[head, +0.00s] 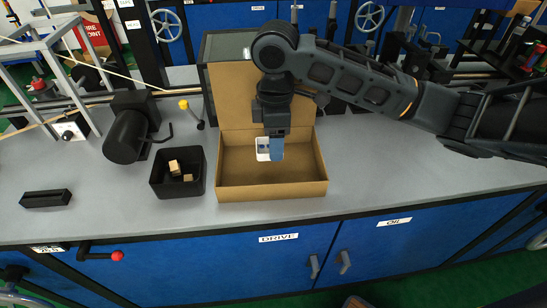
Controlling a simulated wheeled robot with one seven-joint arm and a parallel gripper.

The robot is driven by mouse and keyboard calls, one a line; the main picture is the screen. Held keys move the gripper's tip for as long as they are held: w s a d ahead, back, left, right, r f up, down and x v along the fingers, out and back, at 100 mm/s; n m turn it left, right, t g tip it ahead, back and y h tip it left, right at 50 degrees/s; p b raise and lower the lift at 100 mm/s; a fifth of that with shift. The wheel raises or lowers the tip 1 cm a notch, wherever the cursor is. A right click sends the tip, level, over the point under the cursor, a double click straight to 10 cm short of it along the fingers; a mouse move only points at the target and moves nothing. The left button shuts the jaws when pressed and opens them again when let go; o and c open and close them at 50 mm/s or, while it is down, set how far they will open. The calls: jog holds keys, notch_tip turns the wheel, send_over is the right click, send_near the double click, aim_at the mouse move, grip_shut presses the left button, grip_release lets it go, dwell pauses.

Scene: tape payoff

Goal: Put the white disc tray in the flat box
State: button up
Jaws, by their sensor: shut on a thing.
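The flat box (272,191) is brown cardboard and stands open on the grey bench, with its lid raised at the back. My gripper (270,150) points down over the box and is shut on the white disc tray (261,156). The tray is a small white piece with a dark mark, showing at the left of the blue fingertips. The fingers hide part of the tray. I cannot tell whether the tray touches the box floor. The visible box floor is otherwise bare.
A black bin (178,188) with several small tan blocks stands just left of the box. A black cylinder device (126,136) and a yellow-topped tool (184,104) are behind it. A black block (46,198) lies far left. The bench right of the box is clear.

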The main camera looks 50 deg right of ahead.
aim_at(275, 168)
jog(key=shift+f, duration=2.75)
jog(key=shift+f, duration=0.1)
jog(key=o, duration=1)
jog(key=shift+o, duration=0.2)
notch_tip(275, 168, up, 12)
